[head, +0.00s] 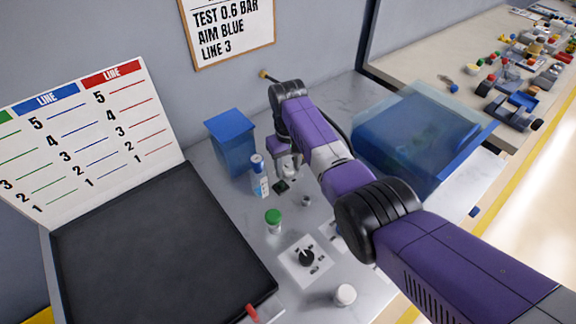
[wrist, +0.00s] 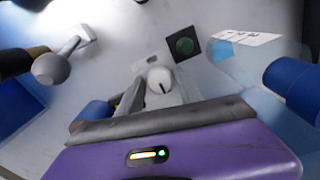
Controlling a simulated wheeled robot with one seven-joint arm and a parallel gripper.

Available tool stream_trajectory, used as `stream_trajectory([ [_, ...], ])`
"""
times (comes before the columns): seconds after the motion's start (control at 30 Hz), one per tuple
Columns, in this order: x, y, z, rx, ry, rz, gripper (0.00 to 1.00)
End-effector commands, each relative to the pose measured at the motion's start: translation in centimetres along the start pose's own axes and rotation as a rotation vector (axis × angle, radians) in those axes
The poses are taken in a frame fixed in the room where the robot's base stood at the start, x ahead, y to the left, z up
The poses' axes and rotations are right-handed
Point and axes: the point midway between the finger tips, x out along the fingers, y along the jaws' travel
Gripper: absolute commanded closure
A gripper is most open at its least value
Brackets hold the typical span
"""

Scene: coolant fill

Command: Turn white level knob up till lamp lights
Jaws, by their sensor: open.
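The white level knob (wrist: 158,78) shows in the wrist view, with a dark pointer line toward the lower edge of the picture. My gripper (wrist: 158,93) is open, with its grey fingers on either side of the knob; I cannot tell whether they touch it. Beside the knob, the lamp (wrist: 185,45) is a dark green disc on a black square and looks unlit. In the head view my gripper (head: 286,168) is low over the bench, and the lamp's black square (head: 281,187) shows just below it. The knob cannot be made out there.
A blue-and-white bottle (head: 259,176) stands close left of my gripper. A blue bin (head: 232,142) is behind it, and a large translucent blue bin (head: 418,140) is right of my arm. A green-capped jar (head: 273,221) and a black knob (head: 306,258) are nearer. A ball-ended lever (wrist: 52,67) is at left.

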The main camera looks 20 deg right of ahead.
Motion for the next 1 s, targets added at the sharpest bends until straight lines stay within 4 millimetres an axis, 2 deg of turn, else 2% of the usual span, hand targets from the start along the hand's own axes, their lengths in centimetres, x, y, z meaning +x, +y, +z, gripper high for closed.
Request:
stream_trajectory([
  [0.07,-0.03,0.0,-0.01,0.0,0.0,0.0,0.57],
  [0.2,-0.04,0.0,-0.01,0.0,0.0,0.0,0.85],
  [0.3,-0.05,0.0,-0.01,0.0,0.0,0.0,1.0],
  [0.67,-0.08,0.0,-0.01,0.063,0.0,0.0,1.0],
  [1.0,-0.09,-0.06,-0.02,0.299,-0.001,-0.001,1.0],
])
